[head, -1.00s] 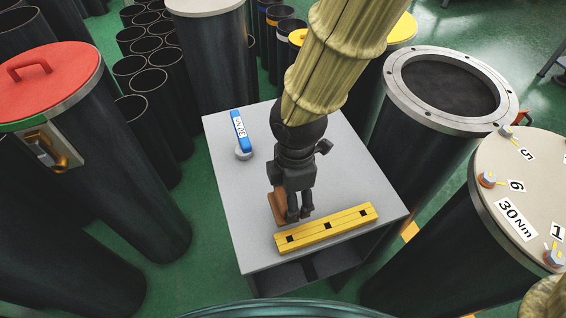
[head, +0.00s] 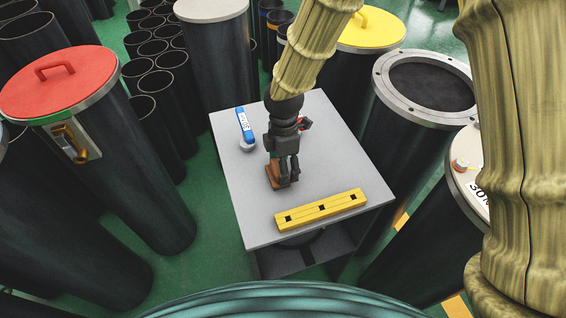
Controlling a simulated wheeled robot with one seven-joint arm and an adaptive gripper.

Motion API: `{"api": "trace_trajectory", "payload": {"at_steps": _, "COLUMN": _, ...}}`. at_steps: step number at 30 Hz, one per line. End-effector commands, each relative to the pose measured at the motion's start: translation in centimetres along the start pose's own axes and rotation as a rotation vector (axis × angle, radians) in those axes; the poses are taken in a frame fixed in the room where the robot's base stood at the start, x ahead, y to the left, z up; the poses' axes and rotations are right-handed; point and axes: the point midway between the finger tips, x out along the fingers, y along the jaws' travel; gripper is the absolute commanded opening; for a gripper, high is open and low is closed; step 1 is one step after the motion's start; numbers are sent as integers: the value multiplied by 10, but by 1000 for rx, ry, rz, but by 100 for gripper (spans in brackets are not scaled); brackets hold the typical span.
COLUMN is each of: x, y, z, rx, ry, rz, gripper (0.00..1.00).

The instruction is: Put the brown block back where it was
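The brown block (head: 273,177) is at my gripper's fingers, over the middle of the grey table (head: 345,135). My gripper (head: 287,180) points down and appears shut on the block. The dark fingers cover the block's right part. I cannot tell whether the block touches the tabletop or hangs just above it. The yellow bar (head: 334,207) with dark square holes lies in front of the block, near the table's front edge, apart from it.
A small red thing (head: 303,123) shows partly behind the gripper. Tall dark cylinders surround the table, including a red-lidded one (head: 60,82) and an open flanged one (head: 428,88). The tabletop's right side is clear.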

Motion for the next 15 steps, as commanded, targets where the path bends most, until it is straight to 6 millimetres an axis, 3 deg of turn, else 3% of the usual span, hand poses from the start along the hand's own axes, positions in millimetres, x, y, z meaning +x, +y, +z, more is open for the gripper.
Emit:
{"api": "trace_trajectory", "payload": {"at_steps": 1, "x": 0, "y": -11, "z": -2, "rx": -3, "ry": -6, "rz": 1, "gripper": 28}}
{"api": "trace_trajectory", "payload": {"at_steps": 7, "x": 0, "y": -29, "z": -6, "rx": 1, "ry": -12, "rz": 24, "gripper": 28}}
{"api": "trace_trajectory", "payload": {"at_steps": 11, "x": 0, "y": -30, "z": -6, "rx": 1, "ry": -12, "rz": 24, "gripper": 27}}
{"api": "trace_trajectory", "payload": {"at_steps": 15, "x": 8, "y": -16, "z": -4, "rx": 0, "ry": -7, "rz": 12, "gripper": 27}}
